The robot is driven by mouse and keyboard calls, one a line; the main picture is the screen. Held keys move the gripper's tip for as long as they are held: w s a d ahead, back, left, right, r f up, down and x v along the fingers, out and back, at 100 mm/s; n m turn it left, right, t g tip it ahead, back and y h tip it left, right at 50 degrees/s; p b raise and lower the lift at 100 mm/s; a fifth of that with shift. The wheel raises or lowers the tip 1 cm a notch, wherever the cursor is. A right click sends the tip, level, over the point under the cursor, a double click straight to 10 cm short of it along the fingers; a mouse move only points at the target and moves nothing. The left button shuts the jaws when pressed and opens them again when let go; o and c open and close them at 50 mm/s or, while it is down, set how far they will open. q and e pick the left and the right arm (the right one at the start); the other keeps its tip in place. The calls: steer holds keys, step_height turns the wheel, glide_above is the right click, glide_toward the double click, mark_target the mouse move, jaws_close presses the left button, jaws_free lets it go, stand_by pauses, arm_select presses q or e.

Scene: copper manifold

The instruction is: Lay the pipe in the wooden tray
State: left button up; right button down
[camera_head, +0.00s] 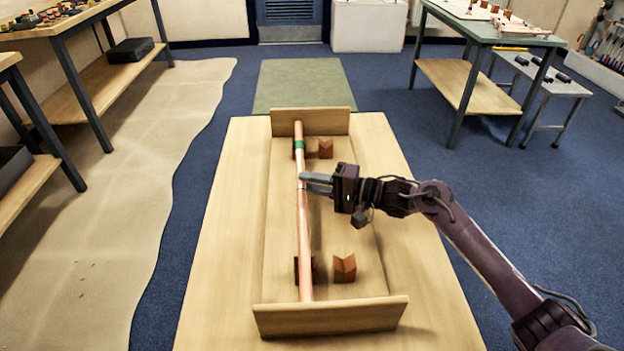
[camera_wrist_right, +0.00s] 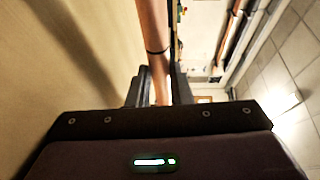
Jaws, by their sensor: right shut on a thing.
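The copper pipe (camera_head: 303,230) has a green band near its far end and runs lengthwise along the left side of the wooden tray (camera_head: 330,318). It lies over the left-hand brown notched blocks, between the two raised end boards. I cannot tell whether it rests in the notches or is just above them. My right gripper (camera_head: 304,180) is shut on the pipe near its middle, reaching in from the right. In the right wrist view the pipe (camera_wrist_right: 152,35) passes between the fingers (camera_wrist_right: 155,90), with a dark ring around it. My left gripper is not in view.
The right-hand notched blocks, far (camera_head: 325,148) and near (camera_head: 345,268), are empty. The tray stands on a wooden table (camera_head: 215,270) with bare margins. A green mat (camera_head: 300,82) lies beyond. Workbenches stand left and right, away from the tray.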

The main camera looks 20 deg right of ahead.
steer(key=c, duration=1.2)
jaws_free()
steer(key=shift+c, duration=0.2)
steer(key=v, duration=0.7)
steer(key=shift+s+d, duration=0.25)
steer(key=shift+d, duration=0.05)
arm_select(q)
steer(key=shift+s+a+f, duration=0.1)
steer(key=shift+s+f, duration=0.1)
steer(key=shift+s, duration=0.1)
